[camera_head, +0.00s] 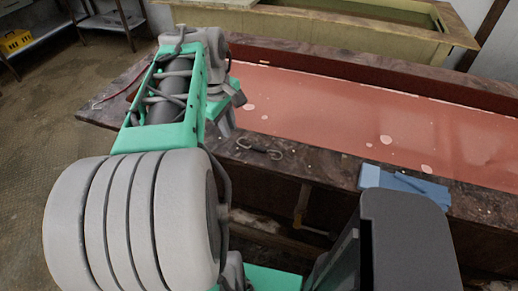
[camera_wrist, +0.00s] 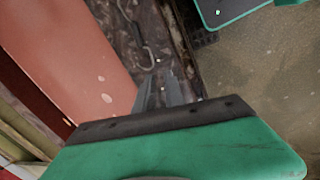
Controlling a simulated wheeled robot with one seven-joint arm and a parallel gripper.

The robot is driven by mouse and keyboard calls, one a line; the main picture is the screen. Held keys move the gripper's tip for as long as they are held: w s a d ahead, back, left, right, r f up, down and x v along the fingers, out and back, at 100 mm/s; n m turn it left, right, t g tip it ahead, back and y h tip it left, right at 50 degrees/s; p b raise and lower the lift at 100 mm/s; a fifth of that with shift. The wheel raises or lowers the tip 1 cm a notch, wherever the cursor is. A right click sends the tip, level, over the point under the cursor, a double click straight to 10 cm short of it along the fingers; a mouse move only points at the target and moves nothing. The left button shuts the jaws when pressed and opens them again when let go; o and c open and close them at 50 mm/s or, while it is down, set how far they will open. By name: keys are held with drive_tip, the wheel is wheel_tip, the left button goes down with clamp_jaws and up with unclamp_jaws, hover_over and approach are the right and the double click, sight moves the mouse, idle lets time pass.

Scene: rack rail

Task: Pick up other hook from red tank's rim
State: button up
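The red tank (camera_head: 370,113) lies across the right of the head view, with a wide dark stone-like rim (camera_head: 320,166). A small metal hook (camera_head: 262,148) lies on the near rim. It also shows in the wrist view (camera_wrist: 149,48), just beyond my fingertips. A second small thin piece, perhaps another hook, lies at the rim's left corner (camera_head: 98,103). My gripper (camera_head: 231,112) is above the near rim, left of the metal hook. Its fingers look apart with nothing visible between them, and they show in the wrist view (camera_wrist: 170,80).
A blue folded item (camera_head: 405,185) lies on the rim to the right. A yellowish tank (camera_head: 350,32) stands behind. A shelf with a yellow crate (camera_head: 15,42) is at the far left. The floor (camera_head: 50,130) at left is clear.

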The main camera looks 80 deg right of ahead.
sight(244, 146)
drive_tip(key=shift+s+d+f, duration=0.25)
drive_tip(key=shift+s+f, duration=0.05)
drive_tip(key=shift+s, duration=0.3)
drive_tip(key=shift+s+d+f, duration=0.25)
drive_tip(key=shift+s, duration=0.35)
drive_tip(key=f, duration=0.4)
drive_tip(key=d+f, duration=0.1)
drive_tip(key=f, duration=0.1)
drive_tip(key=shift+s+f, duration=0.25)
drive_tip(key=shift+s, duration=0.05)
clamp_jaws()
drive_tip(key=shift+r, duration=0.1)
